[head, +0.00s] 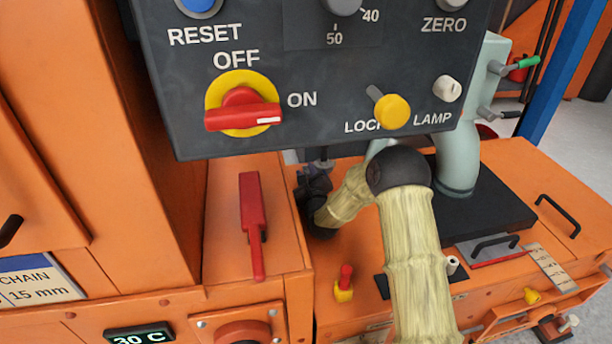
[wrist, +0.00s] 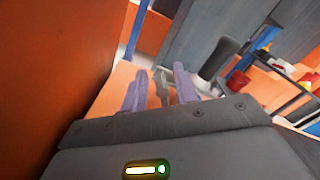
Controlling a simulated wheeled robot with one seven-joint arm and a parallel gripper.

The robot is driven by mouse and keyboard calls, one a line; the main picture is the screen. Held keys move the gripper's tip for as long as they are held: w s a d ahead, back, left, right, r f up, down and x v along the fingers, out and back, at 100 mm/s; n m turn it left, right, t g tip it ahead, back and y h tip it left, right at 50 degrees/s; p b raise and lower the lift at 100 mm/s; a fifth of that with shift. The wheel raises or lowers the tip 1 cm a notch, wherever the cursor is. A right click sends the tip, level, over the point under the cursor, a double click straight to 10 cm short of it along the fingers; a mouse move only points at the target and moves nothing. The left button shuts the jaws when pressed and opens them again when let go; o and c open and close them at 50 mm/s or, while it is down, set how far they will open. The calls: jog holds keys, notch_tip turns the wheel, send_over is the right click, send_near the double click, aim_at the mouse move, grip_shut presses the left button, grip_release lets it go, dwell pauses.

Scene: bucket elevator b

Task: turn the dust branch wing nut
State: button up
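My gripper (head: 318,168) is small and partly hidden in the head view, just under the lower edge of the dark control panel. In the wrist view its two purple-grey fingers (wrist: 158,88) stand apart, so it is open. A small grey piece (wrist: 164,90) shows between or just beyond the fingers; I cannot tell whether it is the wing nut or whether the fingers touch it. A pale green pipe (head: 462,160), possibly the dust branch, rises from a black base behind the panel at right. No wing nut can be made out clearly in the head view.
The dark control panel (head: 320,95) with its red switch (head: 242,110) and yellow lock knob (head: 393,111) overhangs my gripper. A red lever (head: 252,225) stands on the orange housing to the left. A blue post (head: 560,70) rises at right. An orange wall (wrist: 45,70) fills the wrist view's left.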

grip_shut()
jog(key=shift+n, duration=0.3)
jog(key=shift+a+f+n, duration=0.1)
jog(key=shift+n, duration=0.4)
grip_release()
jog(key=shift+s, duration=0.1)
